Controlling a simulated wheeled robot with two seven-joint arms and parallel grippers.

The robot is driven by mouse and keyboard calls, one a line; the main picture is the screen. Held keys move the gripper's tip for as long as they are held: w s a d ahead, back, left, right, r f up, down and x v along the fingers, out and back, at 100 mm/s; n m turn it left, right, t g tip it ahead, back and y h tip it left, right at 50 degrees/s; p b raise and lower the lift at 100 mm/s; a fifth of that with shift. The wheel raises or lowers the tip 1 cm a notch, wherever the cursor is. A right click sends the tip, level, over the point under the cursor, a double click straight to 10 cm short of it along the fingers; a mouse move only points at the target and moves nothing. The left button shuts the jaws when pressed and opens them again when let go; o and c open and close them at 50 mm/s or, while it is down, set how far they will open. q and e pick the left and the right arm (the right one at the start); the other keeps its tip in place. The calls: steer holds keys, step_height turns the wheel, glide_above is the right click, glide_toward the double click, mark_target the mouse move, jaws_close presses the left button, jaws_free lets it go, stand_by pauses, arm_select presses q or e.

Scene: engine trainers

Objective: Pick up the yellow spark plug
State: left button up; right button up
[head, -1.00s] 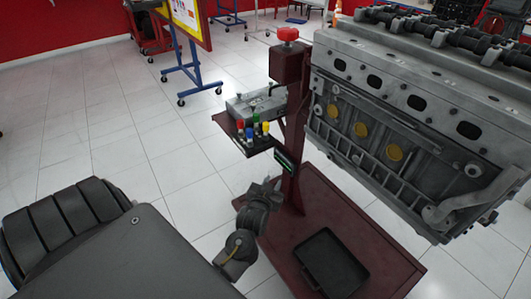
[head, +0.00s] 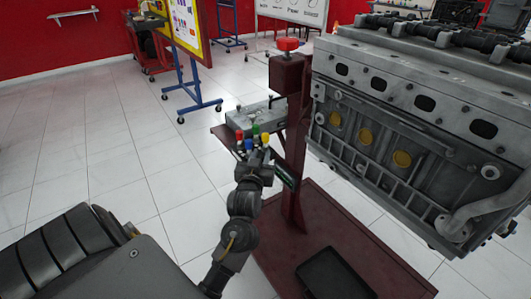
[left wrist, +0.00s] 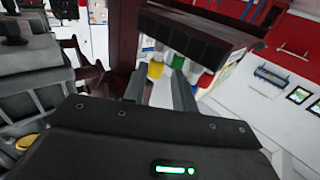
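The yellow spark plug (head: 265,138) stands at the right of a small group of coloured plugs on a stand's shelf. My left gripper (head: 256,154) is just in front of and below the group in the head view. In the left wrist view, its two fingers (left wrist: 160,90) are apart with nothing held between them. The yellow plug (left wrist: 155,70) shows beyond the fingertips, between them in the picture. Whether a finger touches it cannot be told. The right gripper is not in view.
Red (head: 239,136), green (head: 255,129) and blue (head: 248,145) plugs crowd close to the yellow one. The dark red stand post (head: 295,150) rises to the right, with a large grey engine (head: 400,130) beyond it. Open tiled floor lies to the left.

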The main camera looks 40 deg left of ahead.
mark_target(265, 144)
arm_select(q)
steer(key=shift+w+a, duration=0.15)
steer(key=shift+w, duration=0.2)
steer(key=x, duration=0.3)
steer(key=shift+w+a+f+b, duration=0.1)
steer(key=shift+w+a+b, duration=0.05)
steer(key=shift+w+b, duration=0.2)
steer(key=shift+w+a, duration=0.15)
steer(key=shift+w, duration=0.1)
jaws_close()
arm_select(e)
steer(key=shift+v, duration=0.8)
